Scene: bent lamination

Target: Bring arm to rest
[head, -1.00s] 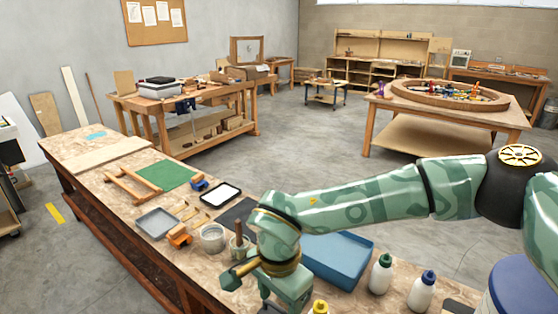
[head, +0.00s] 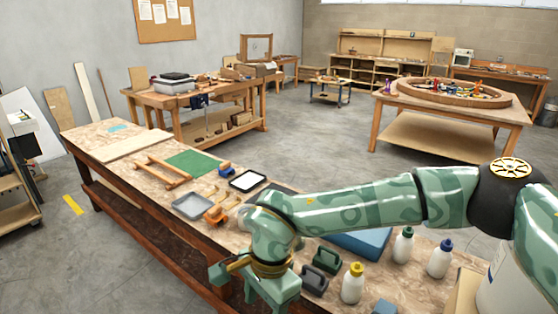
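My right arm (head: 365,207), green and patterned, reaches in from the right edge across the workbench (head: 131,180). Its wrist bends down at the bench's front edge. The hand of my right gripper (head: 277,290) shows at the bottom edge of the head view. Its fingertips are cut off, so I cannot tell whether it is open or holds anything. My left arm and gripper are not in view.
Near the hand are dark green block-like tools (head: 327,259) and a yellow-capped bottle (head: 353,283). A blue tray (head: 363,243) is partly behind the arm. White bottles (head: 440,258) stand right. A grey tray (head: 192,206) lies left. The bench's far left is mostly clear.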

